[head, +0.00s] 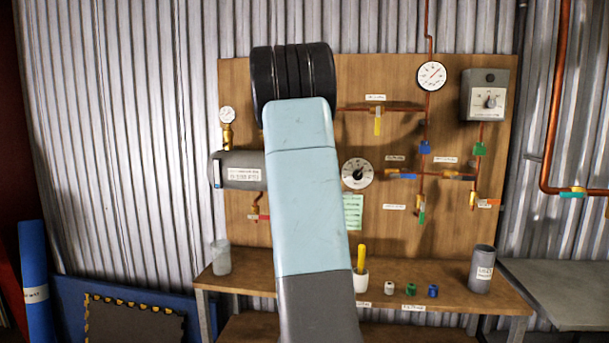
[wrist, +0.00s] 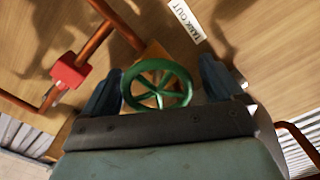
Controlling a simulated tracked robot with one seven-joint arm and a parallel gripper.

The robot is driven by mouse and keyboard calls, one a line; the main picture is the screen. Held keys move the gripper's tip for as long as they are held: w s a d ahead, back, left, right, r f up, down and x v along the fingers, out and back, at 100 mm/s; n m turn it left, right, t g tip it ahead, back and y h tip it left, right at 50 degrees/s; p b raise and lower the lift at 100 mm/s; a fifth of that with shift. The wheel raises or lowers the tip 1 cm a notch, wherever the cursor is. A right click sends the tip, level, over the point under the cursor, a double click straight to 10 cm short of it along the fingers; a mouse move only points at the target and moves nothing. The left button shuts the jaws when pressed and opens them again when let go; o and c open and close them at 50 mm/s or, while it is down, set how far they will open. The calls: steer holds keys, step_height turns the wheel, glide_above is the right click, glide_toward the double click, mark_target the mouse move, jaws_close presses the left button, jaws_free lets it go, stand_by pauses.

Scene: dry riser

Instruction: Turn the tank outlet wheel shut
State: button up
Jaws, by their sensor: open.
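In the wrist view a green spoked handwheel (wrist: 157,86) faces the camera, near a label reading TANK OUT (wrist: 186,20). My gripper (wrist: 160,80) is open, with one dark blue finger on each side of the wheel. The lower rim comes close to the dark edge of my gripper. In the head view my own arm covers the middle of the board, and neither the wheel nor my gripper's fingers can be seen.
A red block (wrist: 69,70) sits on copper pipe left of the wheel. Below, a bench (head: 450,309) holds a pot, small coloured parts and a grey canister (head: 482,269).

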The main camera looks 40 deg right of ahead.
steer(key=v, duration=1.3)
steer(key=shift+s+a, duration=0.25)
steer(key=shift+a, duration=0.05)
